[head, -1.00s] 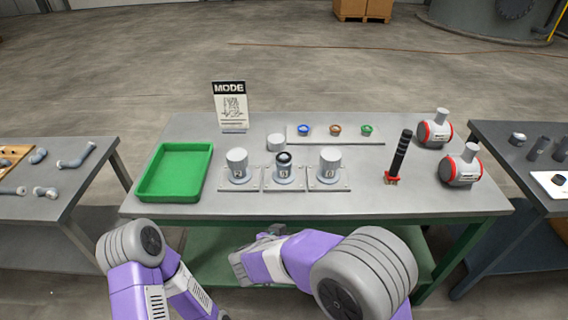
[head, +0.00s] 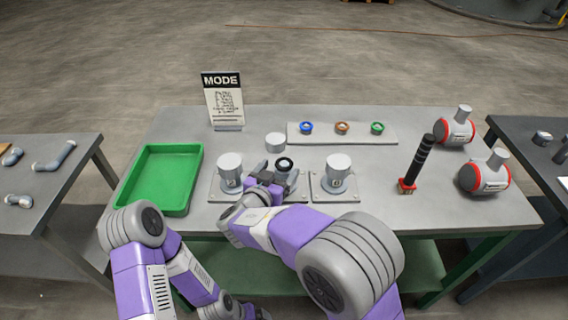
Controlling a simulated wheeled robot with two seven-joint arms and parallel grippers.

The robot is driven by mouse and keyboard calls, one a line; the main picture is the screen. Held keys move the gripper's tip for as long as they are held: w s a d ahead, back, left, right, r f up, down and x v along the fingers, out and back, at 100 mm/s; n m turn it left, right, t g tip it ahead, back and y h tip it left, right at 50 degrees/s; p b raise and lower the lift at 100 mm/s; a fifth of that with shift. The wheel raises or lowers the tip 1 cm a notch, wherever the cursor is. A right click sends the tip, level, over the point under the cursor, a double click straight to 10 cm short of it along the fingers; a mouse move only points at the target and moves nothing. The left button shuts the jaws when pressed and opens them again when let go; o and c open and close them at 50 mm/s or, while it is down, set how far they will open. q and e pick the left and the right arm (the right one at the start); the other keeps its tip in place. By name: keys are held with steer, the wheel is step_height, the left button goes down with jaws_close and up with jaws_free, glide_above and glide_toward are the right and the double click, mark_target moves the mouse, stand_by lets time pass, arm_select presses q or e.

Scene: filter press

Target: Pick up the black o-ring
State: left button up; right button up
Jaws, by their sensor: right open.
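A black o-ring (head: 284,163) sits around the top of the middle cylinder, with a pale centre showing inside it. The lower part of that cylinder is largely hidden behind my right gripper. My right gripper (head: 269,179) is open, just in front of the middle cylinder and a little below and left of the ring. I cannot tell whether it touches the cylinder.
Grey cylinders on plates stand at left (head: 230,172) and right (head: 337,173), close to the middle one. A loose white cap (head: 275,142) stands behind. A green tray (head: 122,200), a MODE sign (head: 223,102), a ring strip (head: 359,139) and a black ribbed post (head: 418,160) surround them.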

steer(key=shift+x, duration=0.95)
